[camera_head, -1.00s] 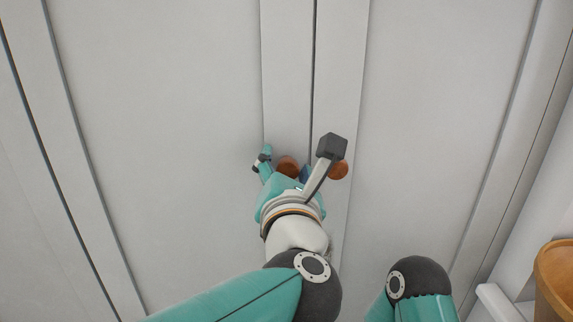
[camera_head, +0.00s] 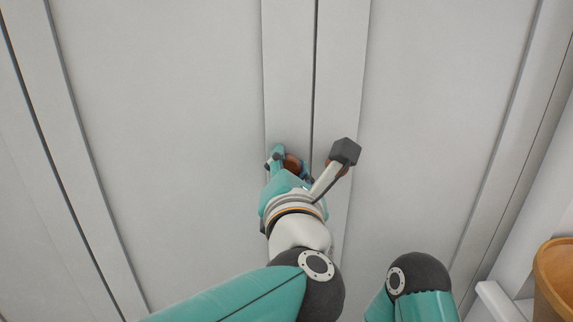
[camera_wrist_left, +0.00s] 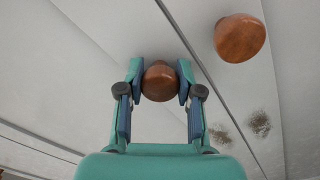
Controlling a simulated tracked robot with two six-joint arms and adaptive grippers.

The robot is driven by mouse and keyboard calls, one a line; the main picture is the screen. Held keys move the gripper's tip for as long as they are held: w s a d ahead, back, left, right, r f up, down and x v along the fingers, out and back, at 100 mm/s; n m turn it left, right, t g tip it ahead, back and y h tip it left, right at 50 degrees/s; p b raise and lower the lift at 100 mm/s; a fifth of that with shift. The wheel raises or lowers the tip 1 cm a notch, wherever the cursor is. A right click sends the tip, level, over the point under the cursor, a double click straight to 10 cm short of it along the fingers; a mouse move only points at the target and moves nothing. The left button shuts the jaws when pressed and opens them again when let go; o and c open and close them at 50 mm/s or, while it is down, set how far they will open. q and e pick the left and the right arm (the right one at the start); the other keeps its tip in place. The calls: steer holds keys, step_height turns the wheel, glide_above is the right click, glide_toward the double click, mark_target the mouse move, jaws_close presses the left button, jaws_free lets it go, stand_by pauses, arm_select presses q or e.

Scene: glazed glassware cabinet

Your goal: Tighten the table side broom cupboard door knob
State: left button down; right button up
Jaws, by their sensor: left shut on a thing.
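Two round brown wooden knobs sit on the pale cupboard doors, one on each side of the seam. My left gripper (camera_head: 291,166) is shut on the left knob (camera_head: 293,160), with one finger on either side. In the left wrist view this held knob (camera_wrist_left: 160,82) sits between the fingertips. The other knob (camera_wrist_left: 240,38) stands free to the upper right in that view. In the head view my wrist camera mount mostly hides this right knob (camera_head: 343,172). I cannot tell from the frames how tight either knob is. My right gripper is out of view.
The left door (camera_head: 160,120) and right door (camera_head: 430,120) are flat and closed, with a narrow seam between them. A brown rounded wooden object (camera_head: 556,275) and a white ledge (camera_head: 497,300) stand at the lower right. Space in front of the doors is otherwise clear.

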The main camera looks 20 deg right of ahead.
arm_select(q)
steer(key=m+p, duration=0.1)
steer(key=m, duration=0.4)
steer(key=m+p, duration=0.1)
steer(key=m, duration=0.2)
steer(key=shift+f+p, duration=0.1)
steer(key=shift+p, duration=0.2)
steer(key=shift+d+f+m+p, duration=0.1)
steer(key=shift+m+p, duration=0.2)
steer(key=shift+m, duration=0.8)
steer(key=shift+s+f, duration=0.1)
steer(key=c, duration=0.7)
jaws_free()
steer(key=shift+c, duration=0.2)
steer(key=v, duration=1.2)
